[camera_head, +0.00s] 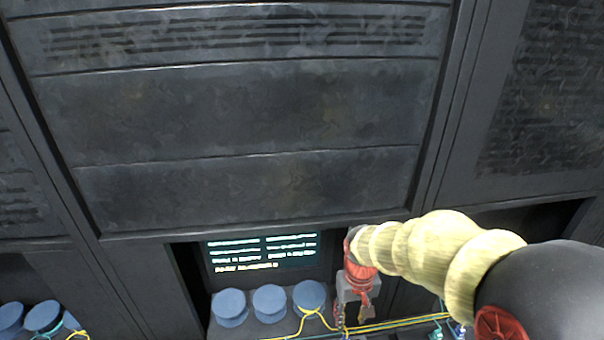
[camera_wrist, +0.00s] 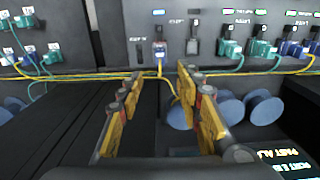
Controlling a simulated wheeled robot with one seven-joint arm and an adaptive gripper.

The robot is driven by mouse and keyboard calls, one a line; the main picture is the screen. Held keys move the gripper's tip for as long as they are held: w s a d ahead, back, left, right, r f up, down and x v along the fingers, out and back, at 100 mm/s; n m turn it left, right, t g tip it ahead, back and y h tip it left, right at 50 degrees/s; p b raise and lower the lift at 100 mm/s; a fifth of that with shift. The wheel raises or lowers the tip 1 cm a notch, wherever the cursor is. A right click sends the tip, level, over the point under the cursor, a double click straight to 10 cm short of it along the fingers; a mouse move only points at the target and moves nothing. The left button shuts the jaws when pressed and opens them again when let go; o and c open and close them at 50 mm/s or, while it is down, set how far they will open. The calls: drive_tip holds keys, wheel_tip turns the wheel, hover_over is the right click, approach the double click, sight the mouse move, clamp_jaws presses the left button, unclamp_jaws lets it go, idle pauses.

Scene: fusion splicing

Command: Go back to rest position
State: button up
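My gripper (camera_wrist: 159,73) shows in the wrist view with its two yellow fingers spread apart and nothing between them. Beyond the fingertips, a blue-white plug (camera_wrist: 160,50) with a yellow cable sits in a grey port panel (camera_wrist: 112,52); the fingers are apart from it. In the head view, my gripper (camera_head: 362,298) hangs at the recess of a dark cabinet, to the right of the blue spools; its fingers are small there.
Blue spools (camera_head: 270,300) stand in the recess below a lit screen (camera_head: 262,252). Yellow cables (camera_head: 400,322) run across near my gripper. More teal and blue plugs (camera_wrist: 230,48) line the panel. Tall cabinet walls (camera_head: 250,105) rise above the recess.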

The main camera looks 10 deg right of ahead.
drive_tip(key=s+r+t+b, duration=0.2)
drive_tip(key=s+b, duration=0.5)
drive_tip(key=b, duration=0.1)
drive_tip(key=s+r+t+b, duration=0.2)
drive_tip(key=s+t+b, duration=0.1)
drive_tip(key=s+b, duration=0.4)
drive_tip(key=shift+r+t+b, duration=0.3)
drive_tip(key=shift+r+b, duration=0.1)
drive_tip(key=shift+b, duration=0.1)
